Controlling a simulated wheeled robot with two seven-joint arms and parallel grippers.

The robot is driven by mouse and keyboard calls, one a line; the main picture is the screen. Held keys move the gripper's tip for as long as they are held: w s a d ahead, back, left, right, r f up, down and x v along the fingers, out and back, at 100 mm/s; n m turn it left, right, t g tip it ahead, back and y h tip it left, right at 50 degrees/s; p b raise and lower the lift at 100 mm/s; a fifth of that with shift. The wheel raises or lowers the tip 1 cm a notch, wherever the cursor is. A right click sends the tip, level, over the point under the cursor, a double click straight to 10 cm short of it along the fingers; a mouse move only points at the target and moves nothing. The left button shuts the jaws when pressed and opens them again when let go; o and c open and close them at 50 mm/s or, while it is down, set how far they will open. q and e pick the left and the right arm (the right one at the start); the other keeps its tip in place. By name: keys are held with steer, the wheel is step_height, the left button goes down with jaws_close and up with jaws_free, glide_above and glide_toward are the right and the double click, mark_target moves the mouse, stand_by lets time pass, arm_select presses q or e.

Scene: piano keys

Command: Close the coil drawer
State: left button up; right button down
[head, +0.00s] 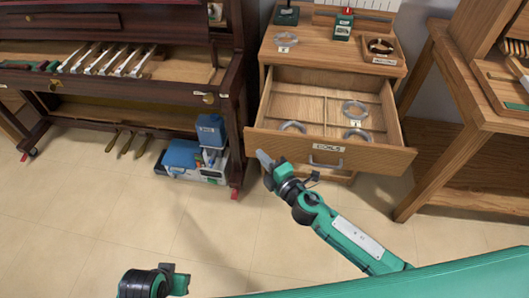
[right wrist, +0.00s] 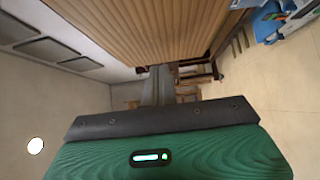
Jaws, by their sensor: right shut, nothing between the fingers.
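The coil drawer (head: 325,106) is a wooden drawer pulled out from its cabinet, with a "COILS" label and a metal handle (head: 326,162) on its front. Several grey wire coils (head: 292,127) lie in its compartments. My right gripper (head: 264,158) is shut and empty, with its fingertips in front of the left part of the drawer front. I cannot tell whether they touch it. The right wrist view shows the shut grey fingers (right wrist: 158,88) close to a ribbed wooden surface. My left gripper (head: 178,282) is at the bottom left, far from the drawer; its fingers are unclear.
The cabinet top (head: 335,50) holds a coil, a small green device and a tray. An upright piano (head: 120,100) stands at the left, with blue and white boxes (head: 197,155) on the floor beside it. A wooden workbench (head: 465,80) stands at the right. The floor in front is clear.

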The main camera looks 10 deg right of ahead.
steer(key=shift+w+d, duration=0.2)
steer(key=shift+w, duration=0.6)
steer(key=shift+w, duration=0.1)
